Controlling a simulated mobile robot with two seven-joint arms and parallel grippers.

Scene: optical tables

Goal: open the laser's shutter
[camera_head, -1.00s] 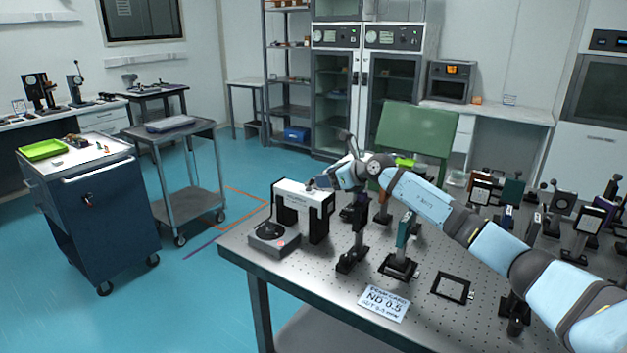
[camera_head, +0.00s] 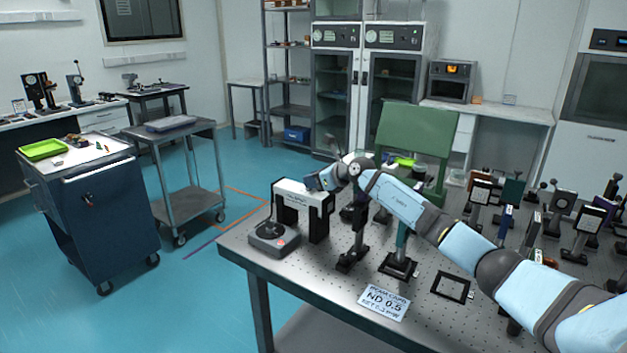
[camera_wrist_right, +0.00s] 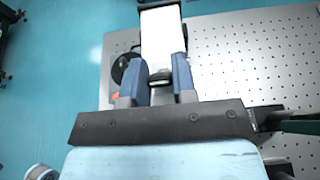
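The laser (camera_head: 292,187) is a white box on black legs near the table's left end. In the right wrist view its white top (camera_wrist_right: 162,35) runs away from me, with a small dark part (camera_wrist_right: 160,76), possibly the shutter, at its near end. My right gripper (camera_head: 313,182) is over the laser's right end. In the right wrist view its two blue fingers (camera_wrist_right: 161,66) stand apart on either side of the dark part; I cannot tell whether they touch it. My left gripper is not in view.
A grey control box with a black dial and a red button (camera_head: 272,238) stands in front of the laser. Posts with optics stand close to its right, under my arm.

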